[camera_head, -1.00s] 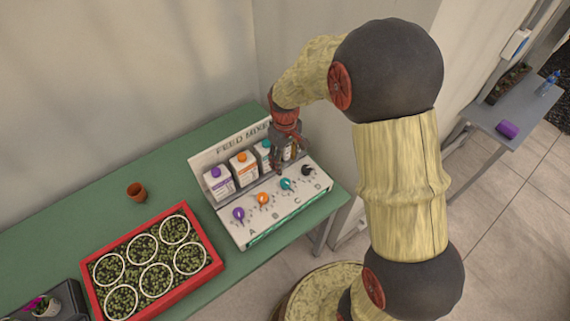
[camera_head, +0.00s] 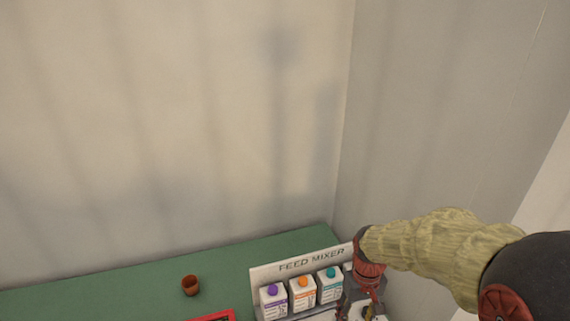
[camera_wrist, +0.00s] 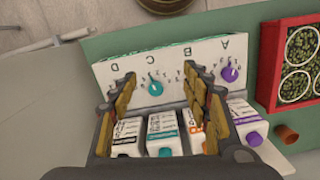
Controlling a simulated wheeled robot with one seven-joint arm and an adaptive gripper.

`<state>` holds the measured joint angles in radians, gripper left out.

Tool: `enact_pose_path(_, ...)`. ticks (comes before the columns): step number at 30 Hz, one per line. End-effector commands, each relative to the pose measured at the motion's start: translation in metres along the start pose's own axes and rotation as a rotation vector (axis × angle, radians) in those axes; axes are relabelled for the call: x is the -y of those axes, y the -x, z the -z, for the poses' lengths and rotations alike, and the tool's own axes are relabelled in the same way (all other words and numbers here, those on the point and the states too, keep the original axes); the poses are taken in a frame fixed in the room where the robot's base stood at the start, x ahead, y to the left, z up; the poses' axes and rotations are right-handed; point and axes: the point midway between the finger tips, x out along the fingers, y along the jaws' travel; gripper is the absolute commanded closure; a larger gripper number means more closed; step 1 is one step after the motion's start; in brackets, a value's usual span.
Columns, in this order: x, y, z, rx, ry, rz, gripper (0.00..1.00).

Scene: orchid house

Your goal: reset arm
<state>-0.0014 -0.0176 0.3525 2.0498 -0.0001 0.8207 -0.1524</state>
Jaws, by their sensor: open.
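My gripper (camera_head: 362,303) is open above the right end of the feed mixer (camera_head: 262,271), at the bottom edge of the head view. In the wrist view my gripper (camera_wrist: 160,78) has its fingers spread over the mixer's panel, with nothing between them held. A teal knob (camera_wrist: 155,88) shows between the fingers and a purple knob (camera_wrist: 230,75) shows beside them. Behind the panel stand cartons with purple (camera_head: 272,289), orange (camera_head: 303,281) and teal (camera_head: 331,272) caps. A further carton (camera_wrist: 126,135) shows in the wrist view. The fingers hide the other knobs.
The mixer stands on a green table (camera_head: 120,285) against pale walls. A small terracotta pot (camera_head: 190,286) stands left of it. A red tray (camera_wrist: 270,66) with seedlings lies beside the mixer.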

Motion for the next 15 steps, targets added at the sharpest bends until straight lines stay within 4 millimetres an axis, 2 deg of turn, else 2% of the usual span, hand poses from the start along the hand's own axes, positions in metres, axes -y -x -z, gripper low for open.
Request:
enact_pose_path(9,0.011,0.064,-0.071,-0.159,-0.117,-0.015,0.52)
enact_pose_path(15,0.017,0.091,-0.113,-0.298,-0.153,-0.023,0.52)
